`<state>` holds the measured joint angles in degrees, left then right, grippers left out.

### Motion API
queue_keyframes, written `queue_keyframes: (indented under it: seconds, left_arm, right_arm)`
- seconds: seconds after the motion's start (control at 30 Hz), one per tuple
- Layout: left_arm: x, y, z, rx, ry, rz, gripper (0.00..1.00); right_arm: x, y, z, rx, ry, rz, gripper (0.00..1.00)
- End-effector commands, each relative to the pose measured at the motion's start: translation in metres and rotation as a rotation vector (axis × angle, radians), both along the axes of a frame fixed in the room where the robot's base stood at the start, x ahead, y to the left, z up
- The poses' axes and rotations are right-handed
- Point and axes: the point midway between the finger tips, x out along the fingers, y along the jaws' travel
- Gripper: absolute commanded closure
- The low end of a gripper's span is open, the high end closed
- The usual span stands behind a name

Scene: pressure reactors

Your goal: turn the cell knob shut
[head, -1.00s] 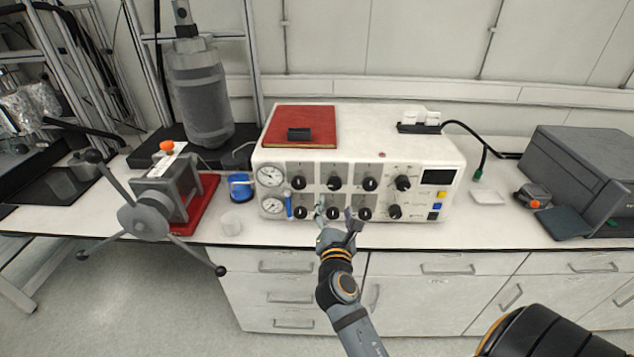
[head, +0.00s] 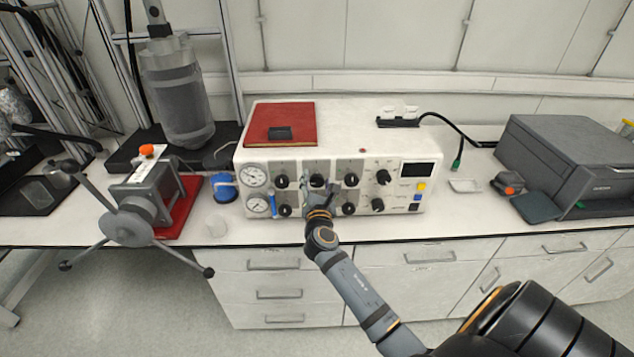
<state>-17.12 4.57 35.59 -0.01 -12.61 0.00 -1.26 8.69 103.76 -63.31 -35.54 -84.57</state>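The white control box (head: 338,143) stands on the bench with two rows of black knobs on its front. My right gripper (head: 318,187) is at the upper middle knob (head: 317,180), its fingers apart on either side of it. I cannot tell whether they touch the knob. The gripper and wrist hide the lower middle knob. The upper left knob (head: 282,181), upper right knob (head: 351,180), lower left knob (head: 285,211) and lower right knob (head: 349,208) are clear of the gripper. Labels are too small to read, so I cannot tell which is the cell knob. My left gripper is out of view.
Two gauges (head: 256,190) and a blue handle (head: 273,205) sit left of the knobs. Two larger knobs (head: 383,177) are to the right. A clamp with long spokes (head: 130,222) stands left, a grey printer-like box (head: 560,160) right. The bench front is mostly clear.

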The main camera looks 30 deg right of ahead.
Motion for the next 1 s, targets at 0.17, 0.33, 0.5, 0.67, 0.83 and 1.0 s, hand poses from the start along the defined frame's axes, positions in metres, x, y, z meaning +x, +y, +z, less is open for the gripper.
queue_keyframes:
  seconds: [0.17,0.33,0.5,0.67,0.83,1.0]
  left_arm:
    - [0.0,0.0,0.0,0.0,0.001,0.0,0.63]
    - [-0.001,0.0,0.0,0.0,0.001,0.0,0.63]
    - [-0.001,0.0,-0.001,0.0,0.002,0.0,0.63]
    - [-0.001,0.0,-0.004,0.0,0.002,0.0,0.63]
    - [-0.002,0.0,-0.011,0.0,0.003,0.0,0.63]
    - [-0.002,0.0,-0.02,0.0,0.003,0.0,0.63]
  right_arm:
    - [0.0,0.0,0.0,0.0,0.0,0.0,0.69]
    - [0.0,0.0,0.0,0.0,0.0,0.0,0.91]
    - [0.0,0.0,-0.001,0.008,-0.005,0.0,0.91]
    - [0.0,0.0,-0.001,0.047,-0.028,-0.001,0.91]
    - [0.0,0.0,-0.003,0.135,-0.082,-0.001,0.91]
    - [0.0,0.0,-0.003,0.263,-0.161,0.0,0.91]
